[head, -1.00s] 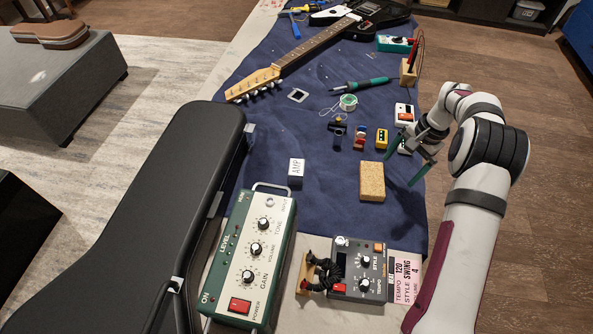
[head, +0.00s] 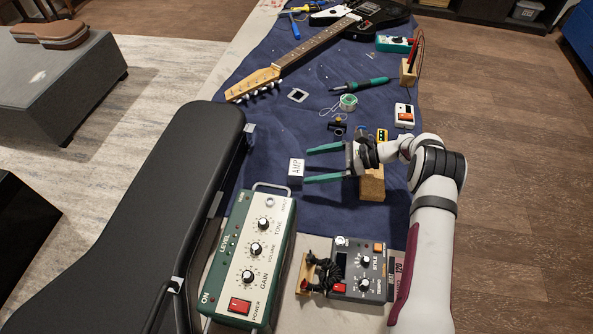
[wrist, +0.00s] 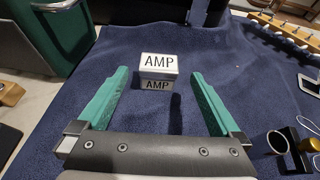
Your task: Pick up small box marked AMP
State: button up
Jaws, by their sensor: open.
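The small white and grey box marked AMP (head: 296,169) stands on the blue cloth, just beyond the green amplifier's handle. It also shows in the wrist view (wrist: 157,68), with AMP on its top and its near side. My gripper (head: 308,164) is open, with its green fingers pointing left toward the box. In the wrist view the gripper (wrist: 155,95) has one finger to each side of the box, and the box lies near the fingertips. I see gaps between both fingers and the box; the gripper is empty.
The green amplifier (head: 284,225) and a dark pedal (head: 348,258) are at the front. A tan block (head: 372,188) is partly hidden under my wrist. A black guitar case (head: 165,190) lies left. A guitar neck (head: 310,50) and soldering iron (head: 352,86) lie farther back on the cloth.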

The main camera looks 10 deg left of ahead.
aim_at(303, 167)
jog(key=x, duration=0.5)
jog(key=shift+s, duration=0.15)
jog(key=shift+c, duration=0.3)
